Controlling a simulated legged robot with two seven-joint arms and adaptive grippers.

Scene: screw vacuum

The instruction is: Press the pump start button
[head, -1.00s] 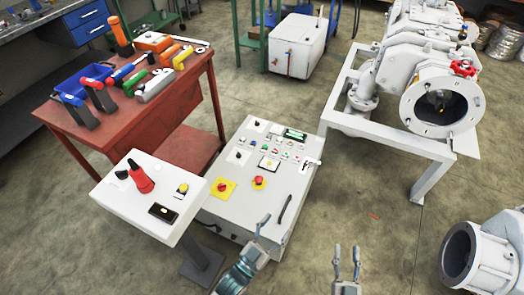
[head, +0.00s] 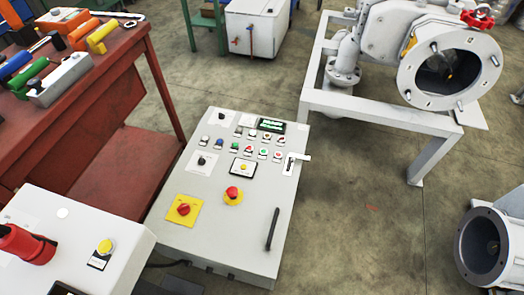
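The grey control cabinet (head: 222,240) stands in the middle of the head view with its panel facing up toward me. Small round buttons (head: 263,153), some green and some red, sit in rows below a lit green display (head: 270,126). Their labels are too small to read, so I cannot tell which one is the pump start button. A red mushroom button (head: 232,194) on a yellow ring and a red rotary switch (head: 183,209) on a yellow plate are lower on the panel. Neither of my grippers is in view.
A white pedestal box (head: 75,215) with a yellow button (head: 104,246) and red handle (head: 28,243) is at lower left. A red table (head: 115,70) with tools stands at upper left. A white pump frame (head: 390,120) is at right. Floor between cabinet and frame is clear.

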